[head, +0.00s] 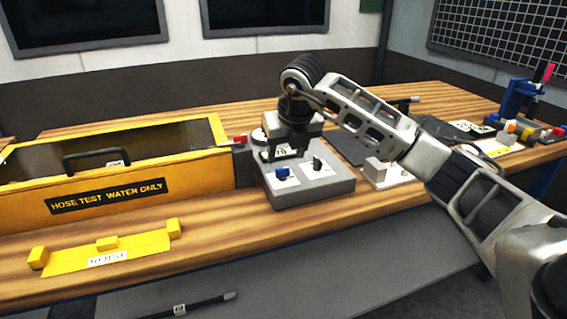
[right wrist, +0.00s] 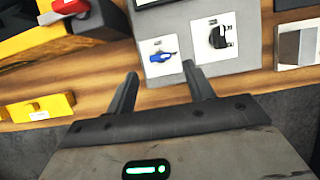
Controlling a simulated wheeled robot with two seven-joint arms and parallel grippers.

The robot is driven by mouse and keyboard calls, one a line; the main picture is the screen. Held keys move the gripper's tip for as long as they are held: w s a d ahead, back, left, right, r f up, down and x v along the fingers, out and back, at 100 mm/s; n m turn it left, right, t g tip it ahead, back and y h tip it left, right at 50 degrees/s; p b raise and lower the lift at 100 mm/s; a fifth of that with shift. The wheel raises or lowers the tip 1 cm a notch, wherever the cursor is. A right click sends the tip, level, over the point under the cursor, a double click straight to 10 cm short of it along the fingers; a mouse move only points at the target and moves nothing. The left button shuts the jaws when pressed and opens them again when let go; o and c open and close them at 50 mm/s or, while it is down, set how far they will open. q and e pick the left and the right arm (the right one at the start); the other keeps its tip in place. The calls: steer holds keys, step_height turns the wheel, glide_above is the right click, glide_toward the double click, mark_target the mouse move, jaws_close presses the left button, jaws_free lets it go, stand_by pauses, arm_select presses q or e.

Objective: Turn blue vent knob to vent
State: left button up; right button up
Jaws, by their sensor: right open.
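The blue vent knob (head: 282,172) sits on a white label plate on the sloped top of a grey control box (head: 310,194). In the right wrist view the blue knob (right wrist: 163,56) lies just beyond the fingertips, roughly between their lines. Its handle points to the right. My right gripper (head: 286,155) is above and just behind the knob in the head view. Its two fingers (right wrist: 160,74) are apart with nothing between them, and I see no contact with the knob. My left gripper is in neither view.
A black knob (head: 317,163) sits right of the blue one on the same box. A yellow tray (head: 140,250) lies in front. Small blocks and a blue fixture (head: 518,97) are to the right.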

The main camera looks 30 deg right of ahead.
mark_target(283, 168)
steer(key=shift+p+x, duration=0.3)
steer(key=shift+x, duration=2.5)
steer(key=shift+a, duration=0.1)
steer(key=c, duration=1)
